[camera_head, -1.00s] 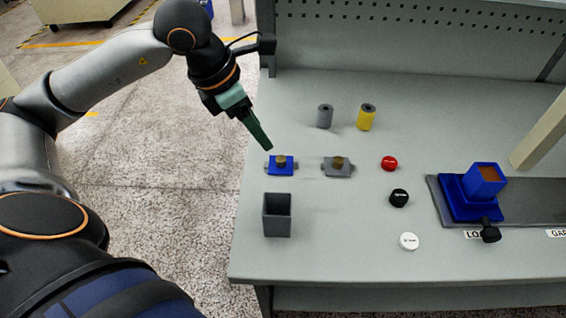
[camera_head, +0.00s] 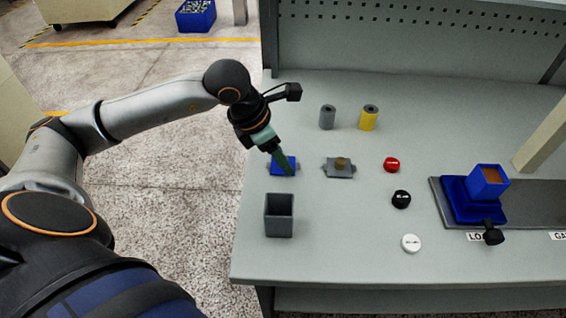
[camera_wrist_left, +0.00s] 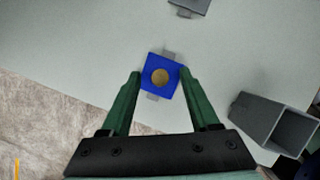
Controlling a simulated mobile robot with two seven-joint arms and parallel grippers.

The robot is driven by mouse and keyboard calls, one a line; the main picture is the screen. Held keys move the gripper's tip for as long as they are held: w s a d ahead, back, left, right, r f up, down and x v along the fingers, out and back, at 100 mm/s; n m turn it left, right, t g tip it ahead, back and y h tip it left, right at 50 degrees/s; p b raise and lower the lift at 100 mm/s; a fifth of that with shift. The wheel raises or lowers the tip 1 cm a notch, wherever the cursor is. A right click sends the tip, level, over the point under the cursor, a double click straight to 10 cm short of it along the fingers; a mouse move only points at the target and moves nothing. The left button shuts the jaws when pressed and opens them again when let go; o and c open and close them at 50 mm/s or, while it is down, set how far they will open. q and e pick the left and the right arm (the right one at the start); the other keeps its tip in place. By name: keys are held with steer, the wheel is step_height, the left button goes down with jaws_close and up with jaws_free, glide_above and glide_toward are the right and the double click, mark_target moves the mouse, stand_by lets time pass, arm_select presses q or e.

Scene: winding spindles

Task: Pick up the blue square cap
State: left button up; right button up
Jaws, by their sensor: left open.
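The blue square cap (camera_head: 278,168) lies on the bench near its left edge, partly hidden behind my left gripper (camera_head: 285,170) in the head view. In the left wrist view the blue square cap (camera_wrist_left: 149,77) has a round brass-coloured knob on top and small grey tabs sticking out on two sides. My left gripper (camera_wrist_left: 160,76) is open, with its two green fingers on either side of the cap. The fingers look apart from the cap; their height over the bench is hard to tell. My right gripper is not in view.
A grey square cap (camera_head: 340,169) lies to the right. A grey open box (camera_head: 279,217) stands in front. Grey (camera_head: 327,117) and yellow (camera_head: 369,118) cylinders stand behind. Red, black and white round pieces lie further right, before a blue fixture (camera_head: 470,205).

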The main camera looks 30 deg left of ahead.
arm_select(q)
jaws_close()
stand_by(0.3)
steer(key=shift+r, duration=0.1)
